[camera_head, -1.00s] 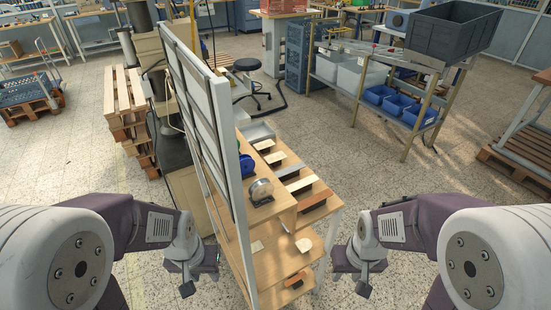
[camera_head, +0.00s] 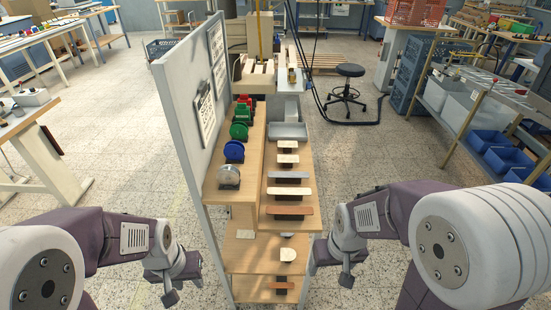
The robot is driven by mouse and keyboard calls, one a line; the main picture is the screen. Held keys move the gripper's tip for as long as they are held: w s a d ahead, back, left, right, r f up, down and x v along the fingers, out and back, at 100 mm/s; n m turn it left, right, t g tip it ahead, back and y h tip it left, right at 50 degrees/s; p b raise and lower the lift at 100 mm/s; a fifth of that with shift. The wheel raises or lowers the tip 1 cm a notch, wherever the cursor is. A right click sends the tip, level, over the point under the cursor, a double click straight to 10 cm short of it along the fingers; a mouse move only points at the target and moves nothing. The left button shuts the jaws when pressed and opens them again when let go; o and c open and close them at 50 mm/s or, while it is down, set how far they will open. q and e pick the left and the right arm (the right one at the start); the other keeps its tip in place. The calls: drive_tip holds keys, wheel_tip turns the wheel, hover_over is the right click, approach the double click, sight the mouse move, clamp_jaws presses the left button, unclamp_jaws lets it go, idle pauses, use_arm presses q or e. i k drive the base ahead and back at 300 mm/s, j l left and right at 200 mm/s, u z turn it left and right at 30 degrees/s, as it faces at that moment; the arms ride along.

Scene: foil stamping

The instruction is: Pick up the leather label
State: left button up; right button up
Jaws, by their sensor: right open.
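The workbench (camera_head: 250,262) stands in front of me between my two arms. Several flat pieces lie on small dark stands on its upper right top, among them a reddish-brown strip (camera_head: 290,211) and a cream one (camera_head: 289,191). On the lower shelves are a cream rounded piece (camera_head: 288,254) and a small brown piece (camera_head: 283,286). I cannot tell which of these is the leather label. My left gripper (camera_head: 171,289) hangs left of the bench; its jaws are not clear. My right gripper (camera_head: 345,277) is open, just right of the bench. Neither touches any piece.
A tall grey panel (camera_head: 172,110) borders the bench on its left. Coloured foil reels, green (camera_head: 239,131) and blue (camera_head: 234,151), stand beside it. A press (camera_head: 272,75) is at the back. A stool (camera_head: 349,72) and shelving with blue bins (camera_head: 490,140) stand right.

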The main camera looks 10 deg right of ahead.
sight(287, 158)
drive_tip(key=i+l+u, duration=0.15)
drive_tip(key=l+u, duration=0.7)
drive_tip(key=l, duration=0.3)
drive_tip(key=l+u, duration=0.45)
drive_tip(key=l, duration=0.15)
drive_tip(key=k+l+u, duration=0.15)
drive_tip(key=l+u, duration=0.3)
drive_tip(key=l, duration=0.15)
